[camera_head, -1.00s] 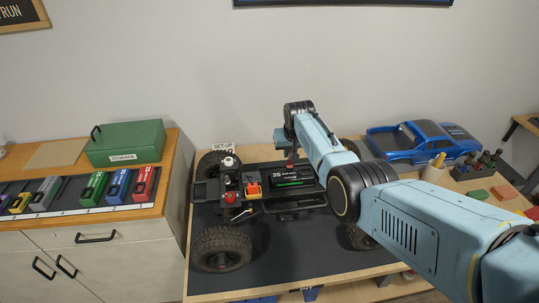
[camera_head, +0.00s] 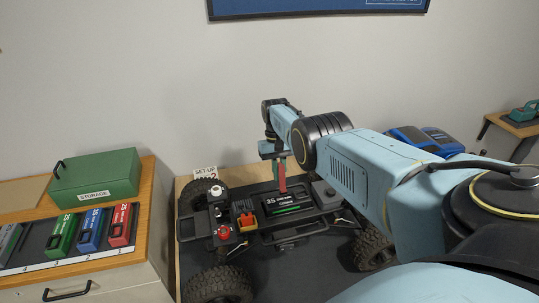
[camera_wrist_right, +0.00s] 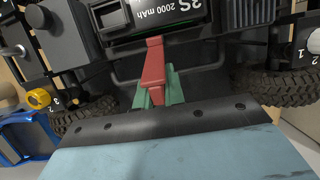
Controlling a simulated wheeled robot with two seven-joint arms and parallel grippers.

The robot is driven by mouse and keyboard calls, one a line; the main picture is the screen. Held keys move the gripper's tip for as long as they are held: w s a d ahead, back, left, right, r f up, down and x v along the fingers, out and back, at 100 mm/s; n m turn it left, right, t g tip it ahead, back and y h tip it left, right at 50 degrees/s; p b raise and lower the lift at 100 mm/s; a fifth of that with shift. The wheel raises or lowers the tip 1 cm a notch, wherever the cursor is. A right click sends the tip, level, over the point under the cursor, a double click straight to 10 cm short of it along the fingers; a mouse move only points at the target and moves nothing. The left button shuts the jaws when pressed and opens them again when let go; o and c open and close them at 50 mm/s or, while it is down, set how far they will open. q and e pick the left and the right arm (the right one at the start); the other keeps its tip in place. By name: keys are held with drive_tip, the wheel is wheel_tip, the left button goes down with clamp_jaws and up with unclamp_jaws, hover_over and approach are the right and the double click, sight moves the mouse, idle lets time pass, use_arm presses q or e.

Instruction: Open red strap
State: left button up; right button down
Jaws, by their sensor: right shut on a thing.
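The red strap (camera_head: 282,178) rises from the black battery (camera_head: 292,203) on the RC crawler chassis (camera_head: 262,239). My right gripper (camera_head: 277,158) is shut on the strap's upper end and holds it up above the battery. In the right wrist view, the red strap (camera_wrist_right: 153,62) runs from the battery's edge (camera_wrist_right: 160,24) to my right gripper's green fingers (camera_wrist_right: 156,90). The strap's far end is partly hidden between the fingers. My left gripper is not in view.
A green storage box (camera_head: 95,178) and several coloured battery packs (camera_head: 89,227) stand on the cabinet at the left. The blue car body (camera_head: 425,140) lies behind my right arm, partly hidden. Large black wheels (camera_head: 218,287) flank the chassis. Dark mat lies bare in front.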

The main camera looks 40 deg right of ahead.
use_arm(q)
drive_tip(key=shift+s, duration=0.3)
use_arm(e)
drive_tip(key=shift+f, duration=0.1)
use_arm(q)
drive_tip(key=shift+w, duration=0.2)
use_arm(e)
drive_tip(key=c, duration=1.5)
unclamp_jaws()
